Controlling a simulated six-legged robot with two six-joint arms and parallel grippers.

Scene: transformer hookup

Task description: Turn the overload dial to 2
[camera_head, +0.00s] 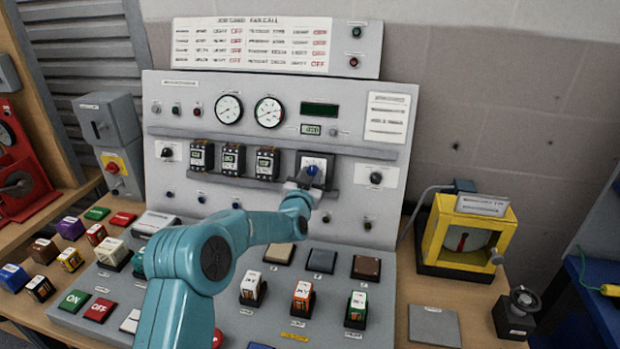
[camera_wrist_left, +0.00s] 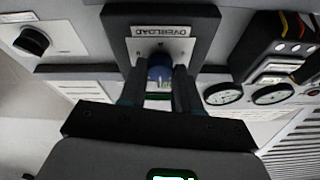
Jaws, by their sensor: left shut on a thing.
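The overload dial is a blue knob (camera_wrist_left: 161,68) on a black-framed unit with a white plate marked OVERLOAD (camera_wrist_left: 160,31), upside down in the left wrist view. In the head view the overload unit (camera_head: 318,160) is on the upright panel, right of several contactors. My left gripper (camera_wrist_left: 160,88) is shut on the blue knob, one finger on each side. In the head view my left gripper (camera_head: 308,177) reaches the unit from below and covers part of it. The dial's pointer and most of its numbers are hidden. My right gripper is not in view.
Contactors (camera_head: 233,160) sit close to the left of the unit, and a black rotary knob (camera_head: 376,178) to its right. Gauges (camera_head: 268,112) and a dark display (camera_head: 320,109) are above. Several blocks stand on the sloped desk (camera_head: 230,322) below. A yellow-framed meter (camera_head: 466,238) stands at the right.

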